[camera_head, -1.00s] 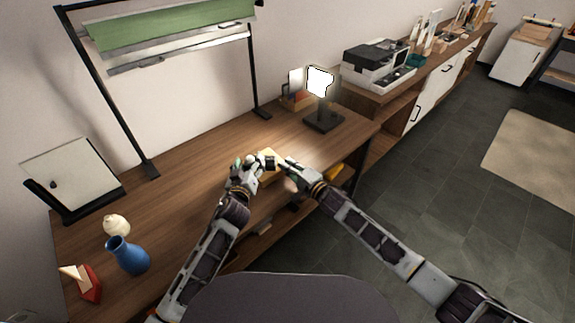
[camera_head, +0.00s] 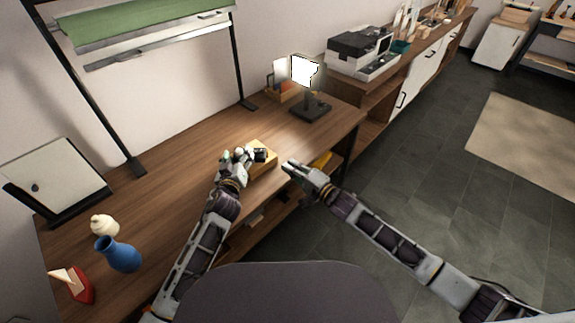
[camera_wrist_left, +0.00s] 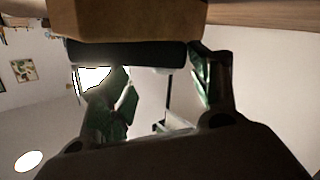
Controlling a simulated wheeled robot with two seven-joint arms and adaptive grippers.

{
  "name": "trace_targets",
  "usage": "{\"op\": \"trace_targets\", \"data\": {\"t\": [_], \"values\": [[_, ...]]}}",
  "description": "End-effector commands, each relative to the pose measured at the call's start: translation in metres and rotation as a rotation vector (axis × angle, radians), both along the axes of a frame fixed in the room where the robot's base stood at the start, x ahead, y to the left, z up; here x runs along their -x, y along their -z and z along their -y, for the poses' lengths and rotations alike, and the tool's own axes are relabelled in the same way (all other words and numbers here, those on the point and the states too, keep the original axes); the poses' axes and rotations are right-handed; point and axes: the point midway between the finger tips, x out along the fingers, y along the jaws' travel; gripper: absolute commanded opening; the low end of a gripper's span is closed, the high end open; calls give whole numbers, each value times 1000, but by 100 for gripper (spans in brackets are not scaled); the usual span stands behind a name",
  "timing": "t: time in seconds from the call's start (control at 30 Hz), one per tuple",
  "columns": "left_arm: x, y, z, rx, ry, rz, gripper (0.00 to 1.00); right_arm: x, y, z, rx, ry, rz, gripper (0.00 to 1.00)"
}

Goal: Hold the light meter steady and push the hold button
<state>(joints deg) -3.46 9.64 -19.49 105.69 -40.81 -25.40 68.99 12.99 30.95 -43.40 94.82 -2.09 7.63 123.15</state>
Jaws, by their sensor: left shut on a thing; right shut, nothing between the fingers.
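The light meter (camera_head: 261,155) is a small dark device at a yellow-tan block (camera_head: 264,168) near the table's front edge. My left gripper (camera_head: 244,157) is shut on the meter from its left side. In the left wrist view the dark meter body (camera_wrist_left: 125,53) lies between the green-padded fingers, against the block (camera_wrist_left: 140,18). The hold button cannot be made out. My right gripper (camera_head: 289,166) is shut and empty, to the right of the block and apart from the meter.
A lit lamp (camera_head: 307,85) stands at the table's back right. A blue vase (camera_head: 121,254), a cream object (camera_head: 103,226) and a red-and-white object (camera_head: 74,284) stand at the left. A black frame with a green roll (camera_head: 145,18) rises behind. The middle of the tabletop is clear.

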Motion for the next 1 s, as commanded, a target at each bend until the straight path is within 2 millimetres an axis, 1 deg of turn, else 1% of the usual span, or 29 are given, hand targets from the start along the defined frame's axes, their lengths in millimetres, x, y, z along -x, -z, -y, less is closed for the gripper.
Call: {"op": "trace_targets", "data": {"t": [0.03,0.33,0.37,0.53,1.0], "values": [[3,11,1,-5,0,-19,34,1,1,1,0,0,0,0],[3,11,1,-6,0,-19,34,1,1,1,1,0,-1,0],[3,11,1,-6,0,-19,65,1,1,1,1,0,-1,0],[3,11,1,-5,0,-19,87,1,1,1,1,1,-1,0],[4,9,0,-5,1,-15,87,1,1,1,1,1,-1,0]]}}
